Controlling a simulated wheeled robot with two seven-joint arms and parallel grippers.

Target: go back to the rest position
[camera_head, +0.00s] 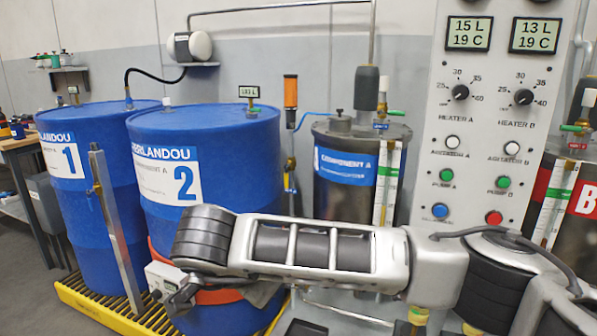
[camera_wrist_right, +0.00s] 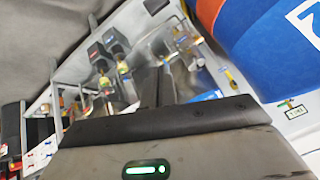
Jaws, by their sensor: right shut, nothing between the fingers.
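My right arm (camera_head: 330,250) comes in from the right edge in the head view and reaches left across the lower middle. Its wrist end is in front of the lower part of blue drum 2 (camera_head: 225,140). My right gripper shows in the right wrist view (camera_wrist_right: 158,82), with its dark fingers together and nothing between them. In the head view its fingertips cannot be made out clearly. My left gripper is in neither view.
Blue drum 1 (camera_head: 85,200) stands left of drum 2 on a yellow grate (camera_head: 85,300). A component A tank (camera_head: 345,190) and a control panel (camera_head: 485,130) with knobs and buttons stand behind the arm. A workbench (camera_head: 20,143) is at far left.

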